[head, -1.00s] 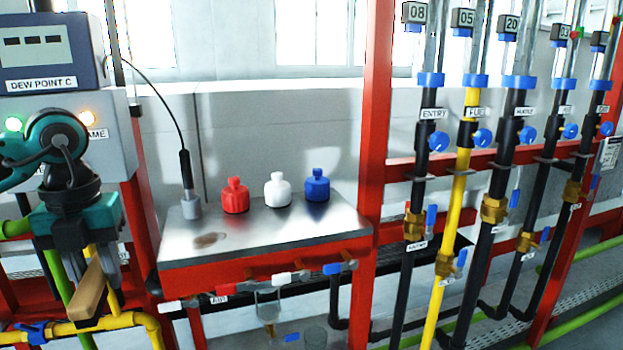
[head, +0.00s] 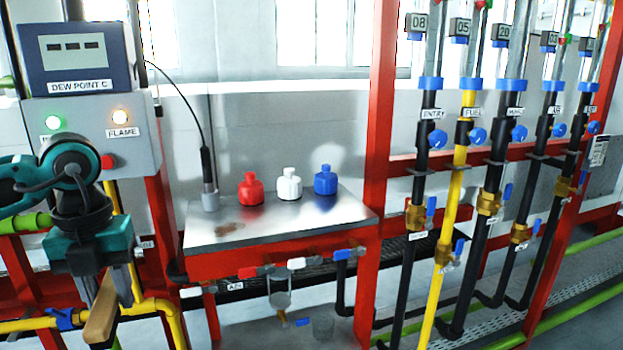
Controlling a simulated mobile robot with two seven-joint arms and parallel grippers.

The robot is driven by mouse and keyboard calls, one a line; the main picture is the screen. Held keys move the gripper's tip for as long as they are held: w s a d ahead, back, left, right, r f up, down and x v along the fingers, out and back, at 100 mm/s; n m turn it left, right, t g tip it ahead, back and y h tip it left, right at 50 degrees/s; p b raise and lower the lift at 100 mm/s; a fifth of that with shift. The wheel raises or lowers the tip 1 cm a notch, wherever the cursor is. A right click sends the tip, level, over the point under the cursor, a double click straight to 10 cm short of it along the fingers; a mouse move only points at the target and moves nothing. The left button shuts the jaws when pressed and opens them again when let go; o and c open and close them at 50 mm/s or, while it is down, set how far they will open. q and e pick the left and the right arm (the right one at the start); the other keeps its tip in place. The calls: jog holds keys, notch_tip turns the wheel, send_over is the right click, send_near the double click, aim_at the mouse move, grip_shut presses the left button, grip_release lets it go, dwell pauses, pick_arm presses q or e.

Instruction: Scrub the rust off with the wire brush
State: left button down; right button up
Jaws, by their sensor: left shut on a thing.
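The rust (head: 226,229) is a brown patch on the left front part of the grey metal tabletop (head: 300,224). My left gripper (head: 112,285) is at the lower left, shut on the wire brush (head: 101,318). The brush shows as a tan wooden handle that slants down; its bristles cannot be made out. The gripper and brush are left of the tabletop, apart from the rust. My right gripper is not in view.
Red (head: 250,188), white (head: 289,185) and blue (head: 325,180) bottles stand along the tabletop's back. A probe (head: 209,192) with a black cable stands at its back left. A red post (head: 376,160) and upright pipes are to the right. A control box (head: 85,130) is behind my left arm.

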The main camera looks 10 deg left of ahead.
pick_arm(q)
jog(key=shift+s, duration=0.15)
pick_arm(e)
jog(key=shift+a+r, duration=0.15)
pick_arm(q)
jog(key=shift+d+f, duration=0.1)
jog(key=m, duration=0.1)
jog(key=d+m, duration=0.1)
jog(key=m, duration=0.2)
jog(key=shift+w+d+f+m, duration=0.15)
jog(key=shift+w+f+m, duration=0.05)
jog(key=shift+f+m, duration=0.15)
jog(key=d+f+n+p, duration=0.1)
jog(key=d+n, duration=0.5)
jog(key=n, duration=1.1)
jog(key=d+f+n+p, duration=0.1)
jog(key=d+f+n, duration=0.3)
jog(key=n, duration=1.4)
jog(key=shift+d+f+p, duration=0.25)
jog(key=shift+d+p, duration=0.15)
jog(key=shift+d, duration=0.55)
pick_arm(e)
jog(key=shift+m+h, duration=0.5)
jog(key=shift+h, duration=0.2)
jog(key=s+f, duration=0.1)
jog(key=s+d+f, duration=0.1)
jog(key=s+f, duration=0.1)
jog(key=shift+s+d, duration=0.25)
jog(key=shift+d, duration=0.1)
